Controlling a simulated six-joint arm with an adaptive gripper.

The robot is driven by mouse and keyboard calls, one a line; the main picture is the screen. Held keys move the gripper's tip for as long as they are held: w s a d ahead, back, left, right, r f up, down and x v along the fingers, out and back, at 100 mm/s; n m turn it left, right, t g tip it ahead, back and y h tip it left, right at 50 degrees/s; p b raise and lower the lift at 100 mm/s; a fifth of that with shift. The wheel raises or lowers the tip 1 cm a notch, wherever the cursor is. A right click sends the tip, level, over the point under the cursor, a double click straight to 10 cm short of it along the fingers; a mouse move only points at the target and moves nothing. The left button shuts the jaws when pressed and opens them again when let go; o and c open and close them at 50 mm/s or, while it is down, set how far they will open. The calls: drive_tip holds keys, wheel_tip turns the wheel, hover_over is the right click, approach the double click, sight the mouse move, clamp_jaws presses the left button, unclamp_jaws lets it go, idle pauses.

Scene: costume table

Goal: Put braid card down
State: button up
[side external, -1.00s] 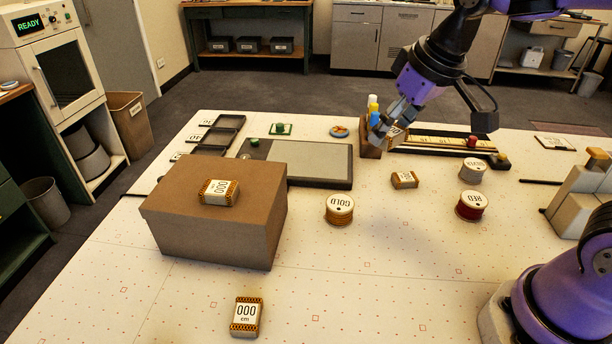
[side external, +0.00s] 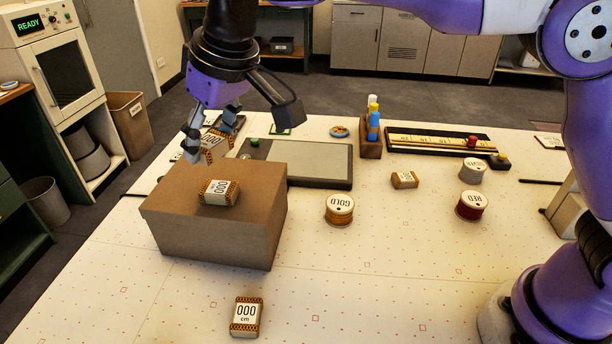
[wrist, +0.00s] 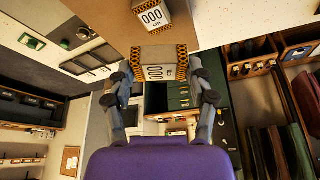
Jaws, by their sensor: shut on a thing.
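My gripper (side external: 208,138) is shut on a braid card (side external: 215,146) with a white "000" label and orange-black patterned ends. The card is held in the air near the far left part of the brown box, and the wrist view shows it between the fingers (wrist: 160,68). A second braid card (side external: 219,192) lies on top of the brown box (side external: 205,238); it also shows in the wrist view (wrist: 152,17). A third card (side external: 246,316) lies on the table near the front, and a smaller one (side external: 405,179) lies right of centre.
A gold spool (side external: 339,209), a red spool (side external: 472,205) and a grey-white spool (side external: 472,171) stand on the table. A flat grey board (side external: 318,164) lies behind the box. A holder with coloured bottles (side external: 371,148) and a ruler tray (side external: 430,142) stand farther back.

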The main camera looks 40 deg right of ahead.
hover_over(227, 171)
drive_tip(key=s, duration=0.1)
drive_tip(key=f, duration=0.4)
drive_tip(key=shift+s+d+f, duration=0.2)
drive_tip(key=shift+d+f, duration=0.05)
drive_tip(key=shift+d, duration=0.05)
drive_tip(key=shift+f, duration=1.95)
drive_tip(key=shift+f, duration=0.2)
drive_tip(key=o, duration=0.9)
drive_tip(key=shift+r, duration=0.1)
